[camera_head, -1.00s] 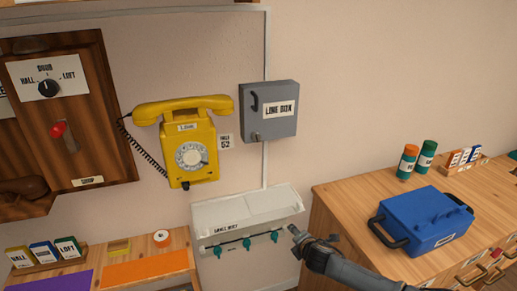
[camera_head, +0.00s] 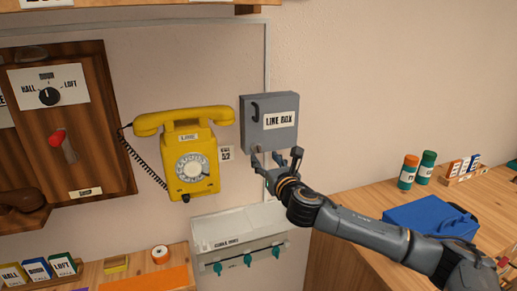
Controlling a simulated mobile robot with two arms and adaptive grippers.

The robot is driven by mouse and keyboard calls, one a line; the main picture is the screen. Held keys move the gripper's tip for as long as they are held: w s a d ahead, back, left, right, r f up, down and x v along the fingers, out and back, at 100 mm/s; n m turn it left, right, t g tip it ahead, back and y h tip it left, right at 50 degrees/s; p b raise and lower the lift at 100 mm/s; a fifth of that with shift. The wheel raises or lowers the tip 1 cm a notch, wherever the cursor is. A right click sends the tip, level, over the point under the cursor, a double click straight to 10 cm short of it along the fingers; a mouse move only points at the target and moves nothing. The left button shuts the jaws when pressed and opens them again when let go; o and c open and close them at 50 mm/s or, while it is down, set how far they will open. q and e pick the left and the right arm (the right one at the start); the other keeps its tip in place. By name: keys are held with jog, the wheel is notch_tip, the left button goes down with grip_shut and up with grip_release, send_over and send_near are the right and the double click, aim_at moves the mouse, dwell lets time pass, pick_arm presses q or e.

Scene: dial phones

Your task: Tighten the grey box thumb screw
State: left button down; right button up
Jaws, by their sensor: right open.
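The grey line box (camera_head: 269,120) hangs on the wall, lid shut, with a dark handle at its upper left and a "LINE BOX" label. My right gripper (camera_head: 275,160) is just below and in front of the box's lower edge, its fingers apart and pointing up at it. The thumb screw at the lower left of the box is hard to make out now, close to the left finger. I cannot tell whether the finger touches it. My left gripper is not in view.
A yellow dial phone (camera_head: 187,155) hangs left of the box, and a white wall unit (camera_head: 238,225) with teal knobs is below. A blue case (camera_head: 425,222) and bottles stand on the wooden cabinet at right, partly behind my right arm.

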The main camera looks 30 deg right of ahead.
aim_at(258, 150)
jog(key=x, duration=0.6)
jog(key=shift+w+p, duration=0.3)
jog(key=shift+p, duration=0.05)
grip_shut()
